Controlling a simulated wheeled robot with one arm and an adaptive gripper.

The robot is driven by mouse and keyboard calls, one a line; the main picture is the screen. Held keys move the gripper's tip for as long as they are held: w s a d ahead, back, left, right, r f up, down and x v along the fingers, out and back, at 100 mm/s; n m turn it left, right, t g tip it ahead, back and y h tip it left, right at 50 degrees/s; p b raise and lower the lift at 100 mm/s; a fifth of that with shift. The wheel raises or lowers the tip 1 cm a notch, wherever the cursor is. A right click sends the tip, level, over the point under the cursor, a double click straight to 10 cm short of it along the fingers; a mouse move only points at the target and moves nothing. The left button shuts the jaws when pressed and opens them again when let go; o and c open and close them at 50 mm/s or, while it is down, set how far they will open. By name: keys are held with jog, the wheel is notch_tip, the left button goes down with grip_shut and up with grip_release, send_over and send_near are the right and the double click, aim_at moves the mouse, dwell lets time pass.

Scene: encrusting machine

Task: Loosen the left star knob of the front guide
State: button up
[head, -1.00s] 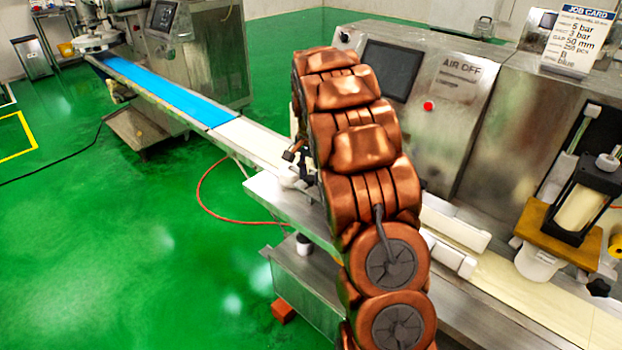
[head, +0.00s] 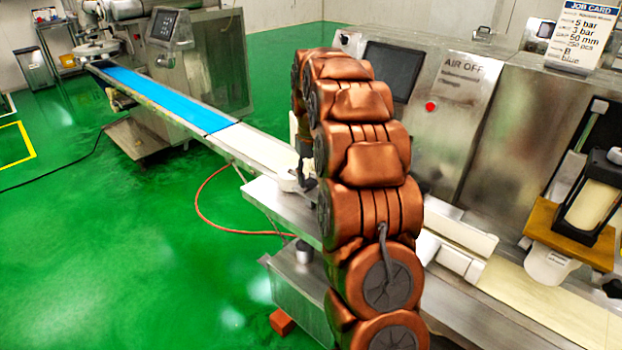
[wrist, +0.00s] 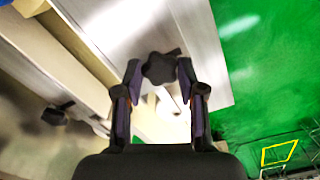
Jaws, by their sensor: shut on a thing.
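In the wrist view a black star knob (wrist: 159,68) sits between the fingertips of my gripper (wrist: 158,80). The fingers are shut on it from both sides, with a pale steel surface behind it. A second dark knob (wrist: 56,114) shows at the left of the wrist view, apart from my gripper. In the head view my copper arm hides most of the guide area. Only a dark part of my gripper (head: 306,170) shows there, beside the arm at the belt's near end. I cannot make out the gripped knob in the head view.
A conveyor with a blue belt (head: 160,92) runs to the far left. The machine cabinet with a screen (head: 391,72) and a red button stands behind my arm. A job card (head: 579,35) stands at top right. A red hose (head: 205,200) lies on the open green floor.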

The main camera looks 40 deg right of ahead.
aim_at(310, 180)
jog(key=n, duration=0.4)
jog(key=shift+n, duration=0.3)
jog(key=shift+r+n, duration=0.1)
jog(key=shift+n, duration=1.8)
jog(key=o, duration=1.1)
jog(key=shift+o, duration=0.2)
notch_tip(310, 180, up, 12)
